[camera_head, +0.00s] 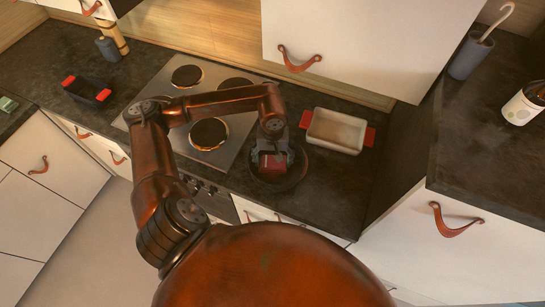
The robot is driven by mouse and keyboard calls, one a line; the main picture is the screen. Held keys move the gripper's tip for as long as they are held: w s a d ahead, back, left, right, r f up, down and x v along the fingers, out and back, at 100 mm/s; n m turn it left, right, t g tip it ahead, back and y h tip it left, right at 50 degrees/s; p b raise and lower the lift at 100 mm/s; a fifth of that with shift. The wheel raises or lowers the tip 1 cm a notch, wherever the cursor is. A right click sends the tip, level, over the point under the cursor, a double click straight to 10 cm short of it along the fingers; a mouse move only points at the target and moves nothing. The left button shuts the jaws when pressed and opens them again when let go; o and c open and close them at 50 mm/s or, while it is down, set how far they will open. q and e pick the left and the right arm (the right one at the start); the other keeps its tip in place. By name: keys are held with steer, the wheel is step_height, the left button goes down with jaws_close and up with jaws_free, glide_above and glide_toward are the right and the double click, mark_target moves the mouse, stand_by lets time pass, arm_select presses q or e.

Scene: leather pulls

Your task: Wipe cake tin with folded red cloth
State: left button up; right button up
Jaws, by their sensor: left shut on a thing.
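The folded red cloth (272,163) is in my left gripper (273,154), which is shut on it and points down. A dark round tin (291,184), which looks like the cake tin, sits on the dark counter right of the stove. The cloth is over the inside of the tin; I cannot tell whether it touches the bottom. The gripper and cloth hide part of the tin. My right gripper is not in view.
A white rectangular dish with red handles (337,131) stands close behind and right of the tin. The stove (230,95) lies to the left, below my arm. A black dish with red handles (87,92) is farther left. A wall cabinet (375,45) hangs above.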

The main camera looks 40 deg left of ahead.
mark_target(283, 164)
arm_select(q)
steer(key=shift+s+d, duration=0.15)
steer(key=shift+d, duration=0.85)
steer(key=shift+w+d+b, duration=0.6)
steer(key=shift+d+b, duration=0.05)
steer(key=shift+b, duration=0.15)
steer(key=shift+w+d+f+b, duration=0.1)
steer(key=shift+w+b, duration=0.6)
steer(key=shift+w, duration=0.4)
steer(key=shift+w+a+b, duration=0.5)
steer(key=shift+w+a, duration=0.15)
steer(key=shift+w, duration=0.05)
steer(key=shift+a+b, duration=0.4)
steer(key=shift+a, duration=0.45)
steer(key=shift+s+a, duration=0.7)
steer(key=shift+a, duration=0.2)
steer(key=shift+s, duration=0.85)
steer(key=shift+s+d, duration=0.65)
steer(key=shift+s, duration=0.15)
steer(key=shift+d+b, duration=0.35)
steer(key=shift+d, duration=0.65)
steer(key=shift+w+d+b, duration=0.55)
steer(key=shift+w+d, duration=0.1)
steer(key=shift+d, duration=0.05)
steer(key=shift+w+d+b, duration=0.1)
steer(key=shift+w+b, duration=0.35)
steer(key=shift+w, duration=0.5)
